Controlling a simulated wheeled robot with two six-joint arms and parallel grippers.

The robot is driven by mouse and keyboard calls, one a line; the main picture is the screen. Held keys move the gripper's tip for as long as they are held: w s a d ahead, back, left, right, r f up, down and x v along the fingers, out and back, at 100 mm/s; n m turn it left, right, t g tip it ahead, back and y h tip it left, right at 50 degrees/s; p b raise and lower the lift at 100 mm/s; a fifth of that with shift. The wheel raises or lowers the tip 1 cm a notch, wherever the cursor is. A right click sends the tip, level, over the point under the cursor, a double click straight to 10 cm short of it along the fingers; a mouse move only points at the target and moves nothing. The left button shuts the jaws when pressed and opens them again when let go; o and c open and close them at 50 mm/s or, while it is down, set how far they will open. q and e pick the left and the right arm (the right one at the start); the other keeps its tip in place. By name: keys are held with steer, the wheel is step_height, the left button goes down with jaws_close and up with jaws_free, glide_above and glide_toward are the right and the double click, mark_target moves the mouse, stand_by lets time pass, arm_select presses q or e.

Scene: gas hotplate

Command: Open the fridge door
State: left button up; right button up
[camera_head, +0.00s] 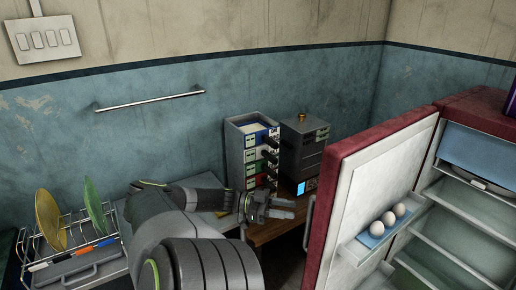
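The red fridge (473,104) stands at the right, cut off by the picture's edge. Its door (336,165) is swung wide open, with the white inner side and the shelves in view. A handle (309,222) shows on the door's outer side, to the left. My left gripper (287,208) is left of the door and apart from the handle, its fingers pointing right. I see nothing between its fingers, but their gap is too small to tell. My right gripper is not in view.
White eggs (389,218) sit in a blue holder on the door. Grey drawer units (303,150) stand on a wooden surface behind my gripper. A dish rack (65,245) with plates is at the left. A rail (150,101) is on the wall.

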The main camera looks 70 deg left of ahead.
arm_select(q)
steer(key=b+v, duration=0.1)
steer(key=v, duration=0.9)
steer(key=shift+b, duration=0.35)
steer(key=shift+w+f, duration=0.1)
